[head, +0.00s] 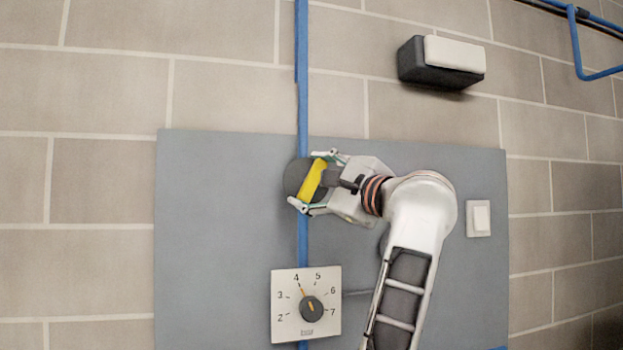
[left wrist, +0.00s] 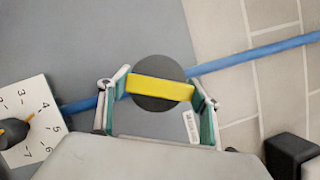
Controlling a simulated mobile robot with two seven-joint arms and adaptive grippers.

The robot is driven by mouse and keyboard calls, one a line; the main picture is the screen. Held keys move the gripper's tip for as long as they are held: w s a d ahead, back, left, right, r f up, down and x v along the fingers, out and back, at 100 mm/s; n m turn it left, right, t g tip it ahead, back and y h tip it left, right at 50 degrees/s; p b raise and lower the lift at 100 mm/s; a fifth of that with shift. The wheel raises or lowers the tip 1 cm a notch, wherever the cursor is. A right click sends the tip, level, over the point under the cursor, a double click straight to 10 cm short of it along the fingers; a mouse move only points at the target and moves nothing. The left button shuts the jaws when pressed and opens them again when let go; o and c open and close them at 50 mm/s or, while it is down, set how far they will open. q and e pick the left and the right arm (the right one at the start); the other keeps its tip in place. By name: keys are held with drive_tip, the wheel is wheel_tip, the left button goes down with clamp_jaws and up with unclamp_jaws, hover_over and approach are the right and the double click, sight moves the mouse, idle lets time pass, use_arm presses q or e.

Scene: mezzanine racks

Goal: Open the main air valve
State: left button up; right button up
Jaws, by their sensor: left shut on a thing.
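The air valve has a yellow handle (head: 312,181) on a dark round body (head: 291,177), set on a vertical blue pipe (head: 302,90). The handle lies near the pipe's line but tilted from it, its top leaning right. My left gripper (head: 311,179) is shut on the yellow handle, one finger at each end. In the left wrist view, the handle (left wrist: 160,89) spans between the fingers of my left gripper (left wrist: 161,95), over the dark disc (left wrist: 158,66). The blue pipe (left wrist: 260,54) runs out on both sides there. My right gripper is not in view.
A numbered dial (head: 279,325) sits below the valve; it also shows in the left wrist view (left wrist: 28,95). A white switch (head: 479,218) is at the right of the grey panel (head: 220,240). A dark and white box (head: 440,62) is on the brick wall above.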

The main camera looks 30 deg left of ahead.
use_arm(q)
drive_tip(key=n+g+h+p, duration=0.1)
drive_tip(key=n, duration=0.3)
drive_tip(key=shift+n+p, duration=0.3)
drive_tip(key=shift+n, duration=0.4)
drive_tip(key=shift+h, duration=0.3)
drive_tip(key=o, duration=1.1)
drive_tip(key=shift+o, duration=0.2)
